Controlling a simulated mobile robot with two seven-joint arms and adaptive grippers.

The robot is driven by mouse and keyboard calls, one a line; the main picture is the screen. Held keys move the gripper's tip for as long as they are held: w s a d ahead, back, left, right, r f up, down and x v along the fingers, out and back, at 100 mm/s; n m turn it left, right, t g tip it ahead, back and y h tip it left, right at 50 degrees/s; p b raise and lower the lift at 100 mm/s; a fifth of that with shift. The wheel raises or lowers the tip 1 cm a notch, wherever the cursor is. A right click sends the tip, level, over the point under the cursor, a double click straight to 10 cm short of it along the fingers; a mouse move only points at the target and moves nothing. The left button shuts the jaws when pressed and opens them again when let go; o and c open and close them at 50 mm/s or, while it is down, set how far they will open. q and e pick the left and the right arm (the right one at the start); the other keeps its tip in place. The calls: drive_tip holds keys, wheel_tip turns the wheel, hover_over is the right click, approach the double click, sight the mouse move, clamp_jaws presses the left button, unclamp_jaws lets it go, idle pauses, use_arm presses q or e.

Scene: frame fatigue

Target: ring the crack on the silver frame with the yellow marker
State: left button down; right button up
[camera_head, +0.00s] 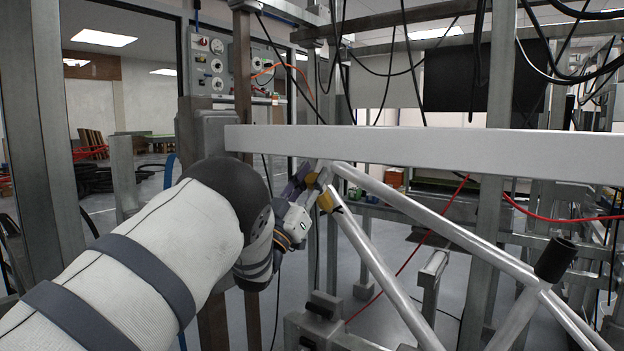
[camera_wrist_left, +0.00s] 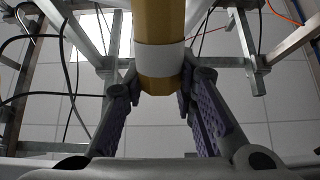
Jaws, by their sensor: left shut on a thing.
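The silver frame (camera_head: 440,225) is made of pale metal tubes that meet near the middle of the head view, below a long horizontal beam. My left gripper (camera_head: 312,190) is beside this joint, shut on the yellow marker (camera_head: 325,203). In the left wrist view, the marker (camera_wrist_left: 160,58) is yellow with a white band, held between the two purple-padded fingers of the gripper (camera_wrist_left: 160,88). Its far end runs out of the top of that view. I cannot make out the crack, nor whether the marker touches the tube. My right gripper is not in view.
The pale horizontal beam (camera_head: 430,150) crosses just above my left gripper. A black cylinder (camera_head: 555,259) sits on the frame at lower right. Red cable (camera_head: 560,215) and black cables hang around. Metal posts stand at left, with a control panel (camera_head: 208,65) behind.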

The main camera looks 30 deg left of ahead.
use_arm(q)
drive_tip(key=shift+w, duration=0.45)
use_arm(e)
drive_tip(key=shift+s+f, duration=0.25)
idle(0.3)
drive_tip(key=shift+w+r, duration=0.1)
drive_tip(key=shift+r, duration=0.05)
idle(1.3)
use_arm(q)
drive_tip(key=s+p, duration=0.1)
drive_tip(key=s, duration=0.6)
drive_tip(key=shift+a+p, duration=0.25)
drive_tip(key=shift+p, duration=0.15)
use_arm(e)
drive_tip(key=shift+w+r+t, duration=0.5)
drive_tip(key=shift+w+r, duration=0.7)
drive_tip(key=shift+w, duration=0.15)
use_arm(q)
drive_tip(key=shift+f, duration=0.1)
